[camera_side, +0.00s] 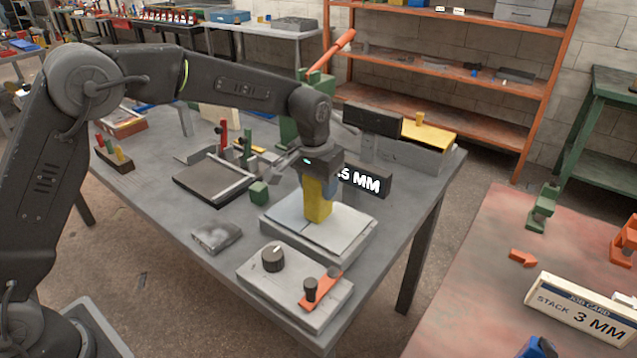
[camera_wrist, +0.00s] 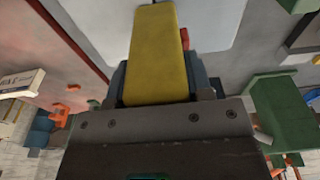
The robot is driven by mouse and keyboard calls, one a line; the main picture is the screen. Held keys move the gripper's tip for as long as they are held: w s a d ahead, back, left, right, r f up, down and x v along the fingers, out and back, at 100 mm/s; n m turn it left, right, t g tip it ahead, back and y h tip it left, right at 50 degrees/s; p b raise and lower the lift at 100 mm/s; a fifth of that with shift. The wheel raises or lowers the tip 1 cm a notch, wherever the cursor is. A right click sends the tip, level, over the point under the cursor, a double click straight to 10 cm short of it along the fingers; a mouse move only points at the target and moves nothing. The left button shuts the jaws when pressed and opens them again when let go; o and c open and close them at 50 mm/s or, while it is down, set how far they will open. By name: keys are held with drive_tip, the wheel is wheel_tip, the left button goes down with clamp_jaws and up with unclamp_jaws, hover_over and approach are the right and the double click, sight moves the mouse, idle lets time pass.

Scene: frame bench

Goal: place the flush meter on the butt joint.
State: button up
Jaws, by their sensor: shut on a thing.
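The flush meter looks to be the yellow block (camera_side: 318,205), upright in my gripper (camera_side: 319,186). My gripper is shut on it, above the middle of a pale plate. In the wrist view the yellow block (camera_wrist: 158,55) stands out between the blue-grey fingers (camera_wrist: 160,88). The butt joint looks to be the pale two-sheet plate (camera_side: 285,215) on a low block, with a thin seam between the sheets. The block's lower end is at or very close to the plate; I cannot tell whether it touches. It hides part of the seam.
A dark display reading "5 MM" (camera_side: 365,181), partly hidden, stands just behind the plate. A control box with a knob (camera_side: 273,258) and orange lever (camera_side: 320,290) sits in front. A grey block (camera_side: 216,237), green cube (camera_side: 259,192) and dark tray (camera_side: 205,182) lie left.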

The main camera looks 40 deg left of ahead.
drive_tip(key=shift+f, duration=0.15)
drive_tip(key=o, duration=1)
